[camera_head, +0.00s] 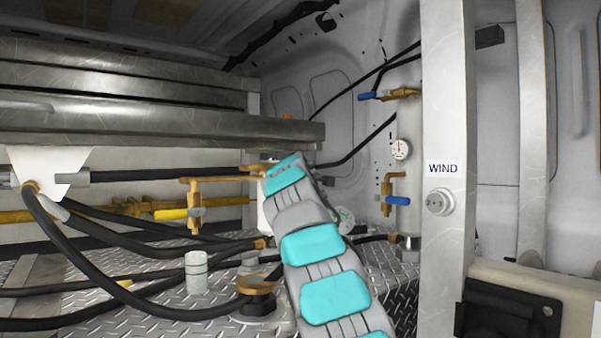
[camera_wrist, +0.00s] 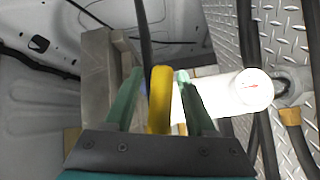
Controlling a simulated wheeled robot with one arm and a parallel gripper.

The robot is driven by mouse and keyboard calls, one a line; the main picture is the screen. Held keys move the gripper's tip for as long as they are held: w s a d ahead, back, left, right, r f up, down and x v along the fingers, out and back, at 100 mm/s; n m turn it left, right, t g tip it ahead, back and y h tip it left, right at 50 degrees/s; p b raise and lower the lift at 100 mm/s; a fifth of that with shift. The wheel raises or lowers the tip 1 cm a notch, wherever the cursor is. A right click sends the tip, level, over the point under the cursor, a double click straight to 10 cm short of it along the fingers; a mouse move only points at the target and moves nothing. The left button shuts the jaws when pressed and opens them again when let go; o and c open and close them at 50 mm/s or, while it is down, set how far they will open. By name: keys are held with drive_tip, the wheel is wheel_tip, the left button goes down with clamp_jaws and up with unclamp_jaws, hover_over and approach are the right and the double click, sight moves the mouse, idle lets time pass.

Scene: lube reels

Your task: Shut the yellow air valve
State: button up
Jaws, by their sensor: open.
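In the wrist view a yellow handle (camera_wrist: 160,98) stands upright between the two green fingers of my gripper (camera_wrist: 158,92). The fingers are apart, one on each side of it, and a gap shows at least on the left. Its lower end is hidden by the gripper body. In the head view a yellow lever (camera_head: 172,214) sticks out left from a brass valve (camera_head: 196,207), left of my arm. I cannot tell whether it is the same handle as in the wrist view. My arm hides the fingers in the head view.
A white cylinder (camera_wrist: 220,93) with a gauge lies right of the fingers. Black hoses (camera_head: 110,292) cross the lower left. A steel beam (camera_head: 150,128) runs above; a post (camera_head: 446,120) stands right.

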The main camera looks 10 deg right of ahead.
drive_tip(key=shift+c, duration=0.3)
clamp_jaws()
idle(0.3)
drive_tip(key=shift+f, duration=0.1)
idle(0.9)
